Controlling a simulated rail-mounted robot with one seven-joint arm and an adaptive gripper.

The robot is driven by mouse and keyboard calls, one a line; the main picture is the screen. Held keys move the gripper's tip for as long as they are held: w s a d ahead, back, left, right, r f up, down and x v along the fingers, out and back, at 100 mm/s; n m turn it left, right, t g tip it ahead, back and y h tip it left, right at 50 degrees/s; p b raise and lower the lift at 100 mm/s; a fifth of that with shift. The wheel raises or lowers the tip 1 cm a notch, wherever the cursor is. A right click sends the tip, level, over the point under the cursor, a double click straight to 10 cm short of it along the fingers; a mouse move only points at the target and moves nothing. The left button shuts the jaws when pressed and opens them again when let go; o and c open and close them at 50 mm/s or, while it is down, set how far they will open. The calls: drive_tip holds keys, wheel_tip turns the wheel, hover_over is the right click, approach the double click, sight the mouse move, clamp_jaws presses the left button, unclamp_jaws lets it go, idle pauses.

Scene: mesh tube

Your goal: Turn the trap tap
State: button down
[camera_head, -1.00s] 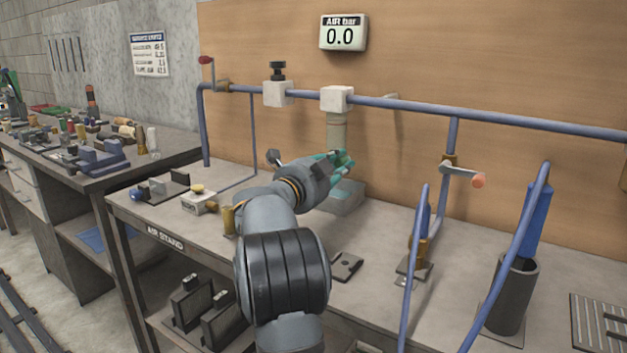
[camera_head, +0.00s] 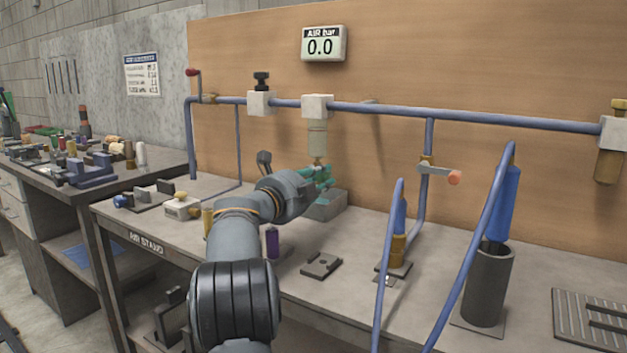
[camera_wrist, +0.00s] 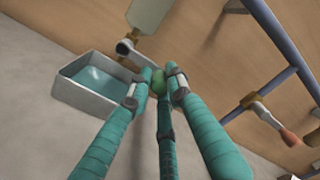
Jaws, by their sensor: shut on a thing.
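The trap bowl (camera_head: 317,138) hangs under a white block on the blue air pipe, and it also shows in the wrist view (camera_wrist: 148,12). The trap tap (camera_head: 318,163) is at its lower end. In the wrist view the tap (camera_wrist: 126,46) has a short metal lever running down to between my teal fingers. My gripper (camera_head: 324,177) is just below the bowl. In the wrist view my gripper (camera_wrist: 160,78) is closed around the lever's end, where a green knob shows; the fingers partly hide it.
A grey open tray (camera_head: 326,208) with teal liquid stands under the bowl. The gauge (camera_head: 323,43) reads 0.0. An orange-knobbed valve lever (camera_head: 440,172) sticks out at right. Blue hoses rise in front. A purple bottle (camera_head: 272,243) stands beside my arm.

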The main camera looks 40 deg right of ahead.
drive_tip(key=c, duration=1.6)
unclamp_jaws()
wheel_tip(320, 180, up, 10)
drive_tip(key=shift+f, duration=0.1)
